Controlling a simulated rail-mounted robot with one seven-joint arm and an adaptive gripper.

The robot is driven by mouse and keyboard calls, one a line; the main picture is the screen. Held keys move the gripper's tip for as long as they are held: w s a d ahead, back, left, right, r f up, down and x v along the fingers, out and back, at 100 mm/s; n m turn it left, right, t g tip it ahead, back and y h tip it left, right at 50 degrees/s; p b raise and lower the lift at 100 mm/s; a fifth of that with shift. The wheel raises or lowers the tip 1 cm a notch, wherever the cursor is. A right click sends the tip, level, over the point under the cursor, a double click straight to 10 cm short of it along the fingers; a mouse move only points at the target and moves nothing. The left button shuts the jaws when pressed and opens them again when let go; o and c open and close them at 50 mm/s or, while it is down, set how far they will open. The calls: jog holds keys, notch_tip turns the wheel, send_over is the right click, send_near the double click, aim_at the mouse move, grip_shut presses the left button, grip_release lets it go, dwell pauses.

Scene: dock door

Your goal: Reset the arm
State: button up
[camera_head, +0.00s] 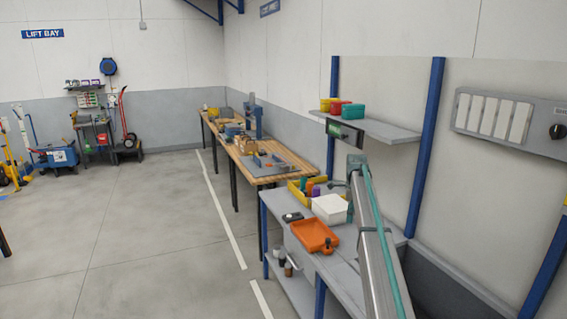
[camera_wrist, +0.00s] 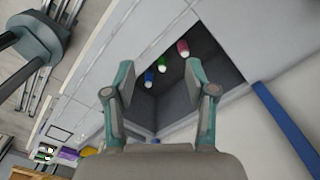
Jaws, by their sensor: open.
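My gripper (camera_wrist: 160,78) shows in the wrist view with its two teal-and-grey fingers spread apart and nothing between them. Beyond the fingers is a dark recess (camera_wrist: 205,66) with a red cylinder (camera_wrist: 183,48), a green one (camera_wrist: 163,63) and a blue one (camera_wrist: 149,78) in it. The gripper is apart from these, at a distance I cannot tell. In the head view my arm reaches up over the grey bench from the lower right. Its gripper end is not clear there.
The grey bench (camera_head: 292,238) holds an orange tray (camera_head: 314,235), a white box (camera_head: 329,208) and a yellow bin (camera_head: 293,190). A wall shelf (camera_head: 385,130) with small coloured bins stands behind. Wooden benches (camera_head: 276,161) run further back.

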jog(key=s+a+f+n, duration=0.3)
jog(key=s+f+n, duration=0.2)
jog(key=s+f, duration=0.5)
jog(key=s+a+f+n, duration=0.3)
jog(key=s+f+n, duration=0.1)
jog(key=s+f, duration=0.6)
jog(key=s+a+f+n, duration=0.1)
jog(key=s+f+n, duration=0.3)
jog(key=s, duration=0.6)
jog(key=s+a+f+n, duration=0.2)
jog(key=s+f+n, duration=0.25)
jog(key=s, duration=0.65)
jog(key=s+a+f+n, duration=0.1)
jog(key=s+f+n, duration=0.3)
jog(key=s, duration=0.6)
jog(key=s+f+g+b, duration=0.6)
jog(key=s+f+b, duration=0.4)
jog(key=s+f, duration=1.8)
jog(key=shift+s+a+n+g, duration=0.2)
jog(key=shift+s+n+g, duration=0.2)
jog(key=shift+s, duration=0.1)
jog(key=shift+c, duration=0.3)
